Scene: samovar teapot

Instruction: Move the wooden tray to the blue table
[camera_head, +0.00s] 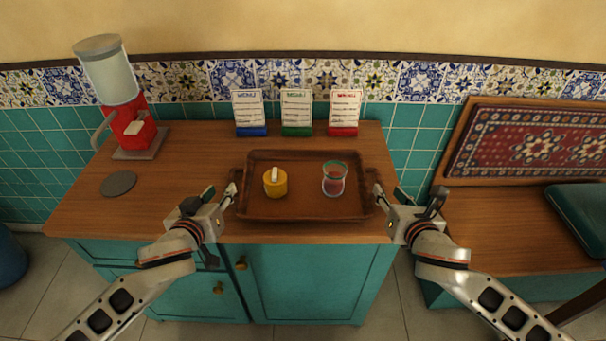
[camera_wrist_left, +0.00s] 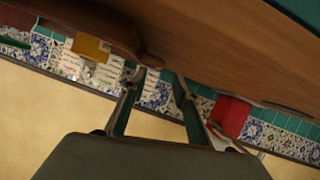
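The brown wooden tray (camera_head: 300,211) rests on the wooden top of a teal cabinet. A yellow lidded pot (camera_head: 275,184) and a glass with red content (camera_head: 334,180) stand on it. My left gripper (camera_head: 232,192) is at the tray's left handle. In the left wrist view its two fingers (camera_wrist_left: 156,77) are spread apart, with the tray's handle (camera_wrist_left: 150,60) at the tips; whether it lies between them is unclear. My right gripper (camera_head: 378,192) is at the tray's right handle; its finger gap is too small to make out. I cannot identify a blue table in view.
A red dispenser with a clear tank (camera_head: 133,127) stands at the back left, near a dark round coaster (camera_head: 119,184). Several cards (camera_head: 296,108) stand behind the tray. At right is a lower wooden bench (camera_head: 490,225) with a teal cushion (camera_head: 582,212). A blue container (camera_head: 8,258) stands at far left.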

